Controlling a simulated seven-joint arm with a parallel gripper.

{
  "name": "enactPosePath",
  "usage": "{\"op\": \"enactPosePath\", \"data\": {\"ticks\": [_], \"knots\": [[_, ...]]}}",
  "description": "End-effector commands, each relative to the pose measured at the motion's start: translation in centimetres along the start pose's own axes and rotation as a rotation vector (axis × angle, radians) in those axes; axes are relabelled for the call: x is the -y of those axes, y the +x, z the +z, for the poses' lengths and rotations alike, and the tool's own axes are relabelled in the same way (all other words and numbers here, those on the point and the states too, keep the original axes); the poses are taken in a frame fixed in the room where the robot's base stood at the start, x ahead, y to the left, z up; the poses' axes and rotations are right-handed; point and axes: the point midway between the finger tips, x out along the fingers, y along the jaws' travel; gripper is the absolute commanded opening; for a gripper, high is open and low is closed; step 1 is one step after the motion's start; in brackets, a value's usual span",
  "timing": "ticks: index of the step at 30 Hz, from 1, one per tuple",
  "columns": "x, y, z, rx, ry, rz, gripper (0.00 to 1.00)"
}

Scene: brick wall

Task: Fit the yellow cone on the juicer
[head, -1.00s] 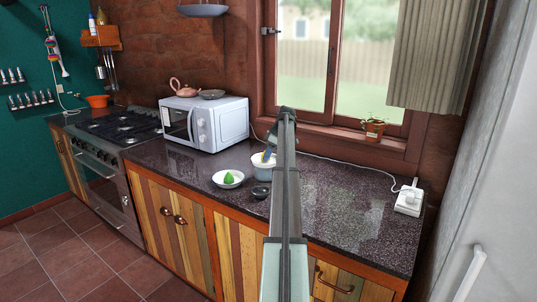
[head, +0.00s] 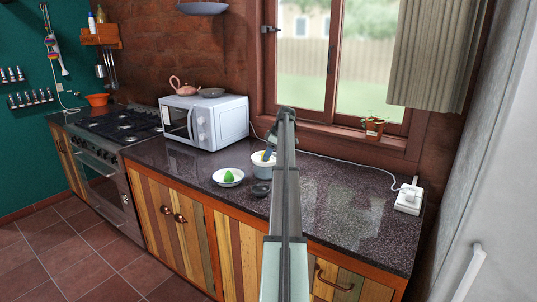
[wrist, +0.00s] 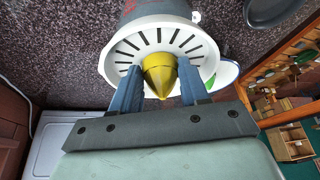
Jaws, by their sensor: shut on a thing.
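The juicer (head: 263,170) stands on the dark counter left of my arm. In the wrist view its white slotted strainer bowl (wrist: 116,58) fills the upper middle, above a grey body. The yellow cone (wrist: 160,76) is at the centre of the slotted disc, its point facing away from the juicer. My gripper (wrist: 159,70) has its two blue fingers on either side of the cone and is shut on it. I cannot tell whether the cone touches the disc or hovers just above it. In the head view, my gripper (head: 267,155) is at the juicer's top.
A white bowl with a green fruit (head: 229,176) stands left of the juicer; a small dark bowl (head: 261,190) sits in front. A microwave (head: 204,121) stands behind left. The counter to the right is mostly clear, with a white cable and power strip (head: 409,199).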

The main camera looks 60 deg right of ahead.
Motion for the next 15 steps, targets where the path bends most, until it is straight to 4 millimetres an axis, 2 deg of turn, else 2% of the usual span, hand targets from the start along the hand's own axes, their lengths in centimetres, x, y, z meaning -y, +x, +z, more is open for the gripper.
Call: {"op": "enactPosePath", "data": {"ticks": [11, 12, 15], "knots": [[0.0, 0.18, 0.07, 0.0, 0.0, 0.0, 0.16], [0.0, 0.18, 0.08, 0.0, 0.0, 0.0, 0.47], [0.0, 0.18, 0.08, 0.0, 0.0, 0.0, 0.56]]}}
